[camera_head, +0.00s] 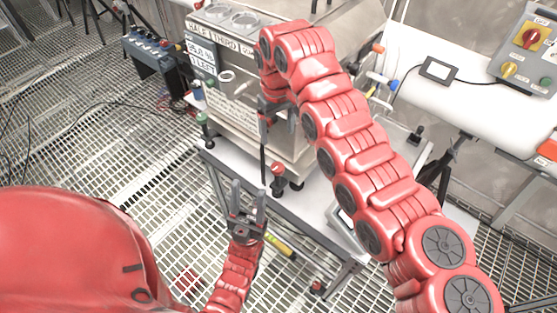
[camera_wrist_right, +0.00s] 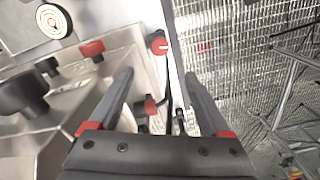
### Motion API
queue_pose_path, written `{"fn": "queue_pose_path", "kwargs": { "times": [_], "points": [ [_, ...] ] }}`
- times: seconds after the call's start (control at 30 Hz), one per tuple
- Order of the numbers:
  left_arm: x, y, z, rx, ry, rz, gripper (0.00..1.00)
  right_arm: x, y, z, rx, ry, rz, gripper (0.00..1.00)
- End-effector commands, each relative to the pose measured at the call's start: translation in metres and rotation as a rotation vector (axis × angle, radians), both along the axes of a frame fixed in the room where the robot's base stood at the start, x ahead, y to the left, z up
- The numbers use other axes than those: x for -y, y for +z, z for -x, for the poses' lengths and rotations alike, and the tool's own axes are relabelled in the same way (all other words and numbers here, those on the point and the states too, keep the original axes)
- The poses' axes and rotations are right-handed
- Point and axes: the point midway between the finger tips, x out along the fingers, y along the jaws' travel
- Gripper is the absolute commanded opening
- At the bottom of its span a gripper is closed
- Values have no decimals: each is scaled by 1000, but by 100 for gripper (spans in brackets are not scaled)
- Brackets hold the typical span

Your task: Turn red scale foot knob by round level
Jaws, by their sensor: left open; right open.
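A red knob (camera_head: 278,168) on a dark foot stands at the front lower corner of the metal scale housing (camera_head: 240,110) in the head view. My right gripper (camera_head: 278,122) points down above it, open, with nothing between its fingers. In the right wrist view the open fingers (camera_wrist_right: 160,75) flank a small red knob (camera_wrist_right: 150,105); I cannot tell whether it is the same one. A round target-like disc (camera_wrist_right: 53,21), perhaps the round level, shows at the upper left there. My left gripper (camera_head: 246,208) is open and empty, pointing up, below and left of the red knob.
Other red knobs (camera_wrist_right: 92,48) and (camera_wrist_right: 158,44) show in the wrist view. A green knob (camera_head: 203,118) is at the housing's left. A blue control box (camera_head: 155,55) stands far left. A switch panel (camera_head: 528,48) is at the upper right. The grated floor at left is mostly open.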

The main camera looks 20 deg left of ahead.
Motion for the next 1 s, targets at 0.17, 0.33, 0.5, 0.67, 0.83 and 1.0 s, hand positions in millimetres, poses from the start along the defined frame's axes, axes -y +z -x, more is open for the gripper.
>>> {"fn": "queue_pose_path", "kwargs": {
  "times": [0.17,0.33,0.5,0.67,0.83,1.0],
  "points": [
    [0,10,0,0,0,0,50,-1,-28,1,-5,-1,-2,82],
    [0,11,0,0,0,0,50,-1,-62,3,-6,-1,-1,82],
    [0,30,0,0,0,0,50,2,-97,2,-7,-3,6,82],
    [0,39,0,0,0,0,50,1,-126,1,-5,-1,5,82],
    [0,43,0,0,0,0,50,0,-141,0,-3,-2,2,82],
    [0,43,0,0,0,0,50,1,-148,0,-1,-3,-1,82]
  ]
}}
